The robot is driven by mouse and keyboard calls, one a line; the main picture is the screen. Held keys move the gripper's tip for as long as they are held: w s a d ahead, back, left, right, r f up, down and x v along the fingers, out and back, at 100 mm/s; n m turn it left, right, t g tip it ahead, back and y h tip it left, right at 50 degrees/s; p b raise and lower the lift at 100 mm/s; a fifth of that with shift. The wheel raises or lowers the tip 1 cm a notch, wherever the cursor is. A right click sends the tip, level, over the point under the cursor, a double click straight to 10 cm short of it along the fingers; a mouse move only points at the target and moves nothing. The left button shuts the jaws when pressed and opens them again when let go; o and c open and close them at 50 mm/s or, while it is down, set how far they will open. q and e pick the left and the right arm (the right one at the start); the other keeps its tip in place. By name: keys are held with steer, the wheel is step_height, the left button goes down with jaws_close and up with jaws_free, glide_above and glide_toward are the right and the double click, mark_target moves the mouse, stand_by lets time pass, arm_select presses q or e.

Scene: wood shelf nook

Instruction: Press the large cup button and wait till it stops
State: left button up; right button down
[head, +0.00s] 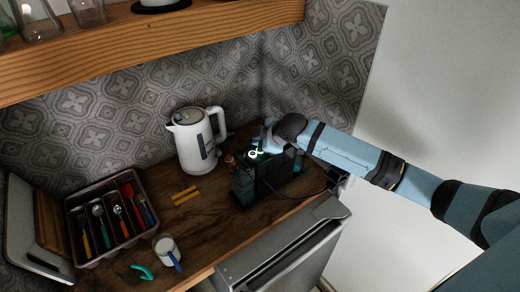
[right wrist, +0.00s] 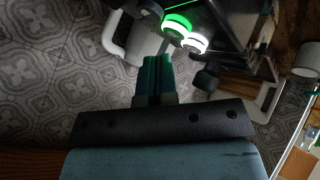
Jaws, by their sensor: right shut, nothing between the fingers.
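The dark coffee machine (head: 272,180) stands on the wooden counter right of the kettle. Its lit buttons show small in the head view (head: 253,154). In the right wrist view, one round button has a glowing green ring (right wrist: 177,26) and the one beside it a white ring (right wrist: 195,43). I cannot tell which is the large cup button. My right gripper (right wrist: 154,60) is shut and empty, its fingertips close to the green-ringed button. Contact cannot be made out. In the head view my right arm reaches over the machine from the right. My left gripper is out of view.
A white kettle (head: 197,140) stands left of the machine. A cutlery tray (head: 72,222), a white mug (head: 167,247) and small yellow sticks (head: 184,196) lie further left. A wooden shelf (head: 150,45) runs above. A grey appliance (head: 290,255) stands at the counter's front.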

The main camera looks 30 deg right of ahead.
steer(key=shift+r, duration=2.5)
